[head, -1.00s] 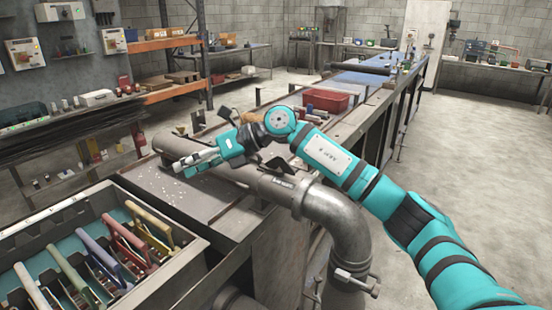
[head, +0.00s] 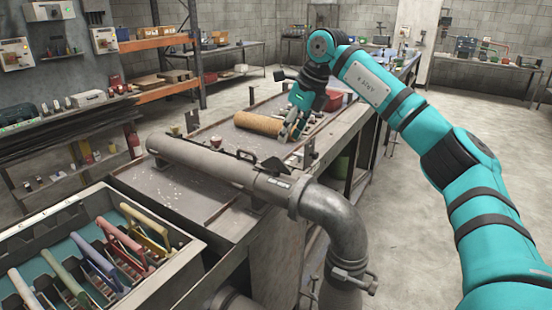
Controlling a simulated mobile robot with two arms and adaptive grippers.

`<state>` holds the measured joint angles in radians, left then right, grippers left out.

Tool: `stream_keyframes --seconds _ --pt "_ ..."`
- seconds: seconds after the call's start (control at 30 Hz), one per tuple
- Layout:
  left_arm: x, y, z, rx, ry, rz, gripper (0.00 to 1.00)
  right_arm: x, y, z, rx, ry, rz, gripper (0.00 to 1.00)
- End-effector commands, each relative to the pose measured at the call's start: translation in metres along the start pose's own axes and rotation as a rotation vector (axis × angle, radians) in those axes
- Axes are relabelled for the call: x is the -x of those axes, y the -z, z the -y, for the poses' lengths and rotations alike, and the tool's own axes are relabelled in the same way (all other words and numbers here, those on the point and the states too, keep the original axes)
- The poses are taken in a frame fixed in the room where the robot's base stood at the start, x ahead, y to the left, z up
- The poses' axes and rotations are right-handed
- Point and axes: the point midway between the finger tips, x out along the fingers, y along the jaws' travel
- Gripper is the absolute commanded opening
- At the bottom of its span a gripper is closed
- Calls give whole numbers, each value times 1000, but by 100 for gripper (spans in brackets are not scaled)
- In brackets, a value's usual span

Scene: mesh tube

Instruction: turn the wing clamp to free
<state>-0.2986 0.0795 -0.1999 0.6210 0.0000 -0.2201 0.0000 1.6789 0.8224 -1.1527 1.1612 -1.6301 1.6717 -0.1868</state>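The grey pipe (head: 205,160) lies along the bench and ends in a downward elbow (head: 340,220). A metal clamp with a protruding bar (head: 352,280) sits on the elbow's lower part. A small T-shaped handle (head: 246,154) and a dark tilted plate (head: 277,165) stand on the pipe; I cannot tell which piece is the wing clamp. A tan mesh tube (head: 256,123) lies behind the pipe. My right gripper (head: 290,133) points down at the tube's right end, away from the pipe; its finger gap is unclear. My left gripper is not in view.
An open crate (head: 190,247) with several coloured-handled tools stands at the lower left. A red bin (head: 335,100) sits farther along the bench (head: 180,185), behind my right gripper. Open floor (head: 450,130) lies to the right.

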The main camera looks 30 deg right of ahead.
Motion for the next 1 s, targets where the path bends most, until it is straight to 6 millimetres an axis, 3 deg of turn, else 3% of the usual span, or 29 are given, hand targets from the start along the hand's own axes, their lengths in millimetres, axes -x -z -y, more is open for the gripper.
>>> stream_keyframes --seconds 0.3,0.5,0.87,1.0 --pt "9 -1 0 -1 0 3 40 -66 0 -1 1 -3 -1 31" --pt "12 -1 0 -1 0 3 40 -90 -1 -1 2 -2 0 31" --pt "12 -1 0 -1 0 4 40 -97 0 -1 2 -1 2 31" --pt "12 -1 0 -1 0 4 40 -96 0 -1 2 -1 2 16"
